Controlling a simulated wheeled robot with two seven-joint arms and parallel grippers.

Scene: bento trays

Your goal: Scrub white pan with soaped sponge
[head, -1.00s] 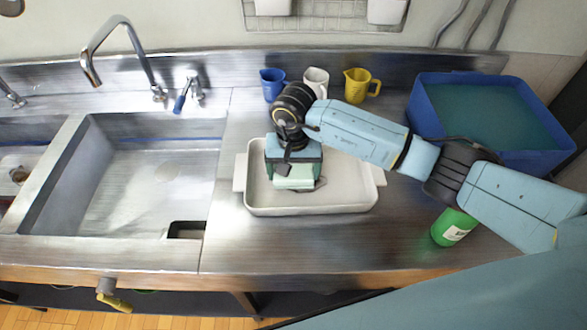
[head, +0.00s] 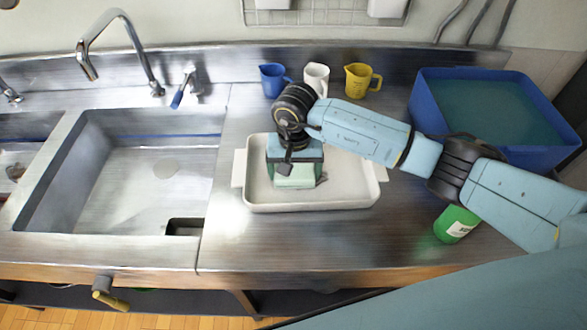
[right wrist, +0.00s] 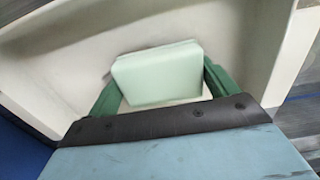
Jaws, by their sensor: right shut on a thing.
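The white pan (head: 345,196) lies on the steel counter to the right of the sink, and its inside fills much of the right wrist view (right wrist: 262,45). My right gripper (head: 294,172) is inside the pan's outline, toward its left half, pointing down. It is shut on a pale green sponge (head: 295,182). In the right wrist view the sponge (right wrist: 158,74) sits between the two green fingers, low over the pan floor. I cannot tell whether the sponge touches the floor. No soap is clearly visible. My left gripper is not in view.
Blue (head: 272,80), white (head: 316,78) and yellow (head: 358,80) cups stand behind the pan. A blue tub of water (head: 540,163) is at the back right. A green bottle (head: 455,224) stands right of the pan, partly behind my arm. The sink (head: 130,190) is left; the front counter is clear.

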